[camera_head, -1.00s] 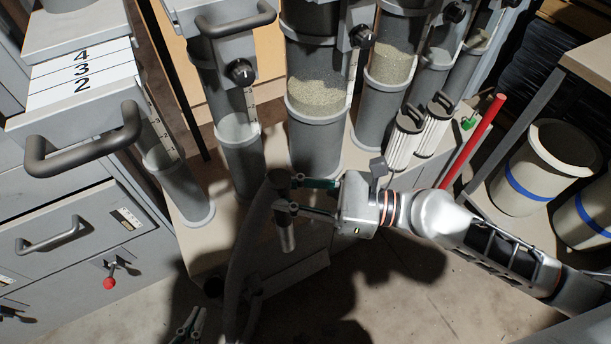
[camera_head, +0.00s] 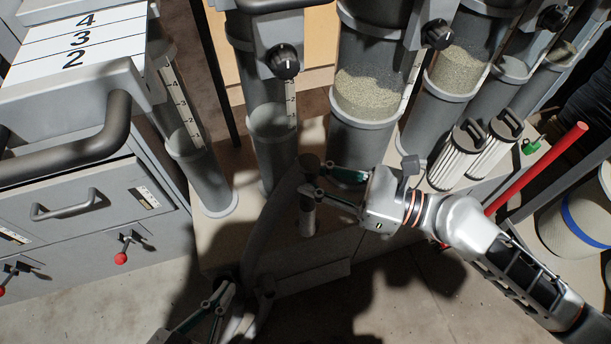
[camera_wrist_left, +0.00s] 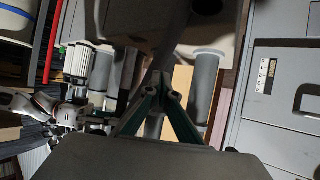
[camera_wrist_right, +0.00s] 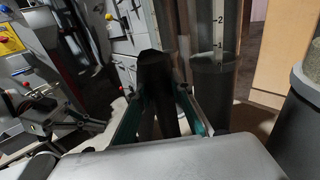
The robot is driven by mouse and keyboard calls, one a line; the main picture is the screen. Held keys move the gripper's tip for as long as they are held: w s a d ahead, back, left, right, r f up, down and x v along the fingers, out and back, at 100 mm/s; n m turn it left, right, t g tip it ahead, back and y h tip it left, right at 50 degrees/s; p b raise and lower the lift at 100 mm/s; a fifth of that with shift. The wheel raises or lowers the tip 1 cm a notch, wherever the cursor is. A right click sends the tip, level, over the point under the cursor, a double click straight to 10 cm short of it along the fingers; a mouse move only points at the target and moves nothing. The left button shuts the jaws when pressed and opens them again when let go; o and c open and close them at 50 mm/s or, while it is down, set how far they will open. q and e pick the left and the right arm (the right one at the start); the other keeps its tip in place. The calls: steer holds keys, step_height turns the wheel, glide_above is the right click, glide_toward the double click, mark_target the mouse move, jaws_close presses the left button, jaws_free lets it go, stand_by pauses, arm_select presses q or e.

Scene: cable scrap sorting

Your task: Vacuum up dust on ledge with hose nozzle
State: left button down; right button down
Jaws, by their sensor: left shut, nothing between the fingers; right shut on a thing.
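My right gripper (camera_head: 330,185) is shut on the hose nozzle, a dark tube with a lighter lower end (camera_head: 307,215). The nozzle hangs in front of the cylinders, above the beige ledge (camera_head: 345,245). In the right wrist view the dark nozzle (camera_wrist_right: 155,90) stands between the two fingers. A grey hose (camera_head: 262,235) runs from it down toward the front of the ledge. My left gripper (camera_head: 225,290) is low at the picture's bottom, near the hose; its fingertips meet with nothing between them in the left wrist view (camera_wrist_left: 165,92). I cannot make out dust on the ledge.
Several tall clear-and-grey cylinders (camera_head: 372,90) stand on the ledge, some holding granules. Two white pleated filters (camera_head: 455,155) and a red rod (camera_head: 535,168) are at the right. A grey drawer cabinet (camera_head: 70,185) with handles and red knobs (camera_head: 121,258) stands at the left.

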arm_select(q)
steer(key=shift+w+d+r+n+t+h+b, duration=0.35)
steer(key=shift+w+d+r+n+b, duration=0.2)
steer(key=shift+d+r+b, duration=0.4)
arm_select(e)
steer(key=w+f, duration=0.2)
steer(key=w, duration=0.1)
steer(key=shift+w+d+f, duration=0.1)
steer(key=shift+d+f, duration=0.05)
steer(key=shift+f, duration=0.15)
arm_select(q)
steer(key=shift+f, duration=0.15)
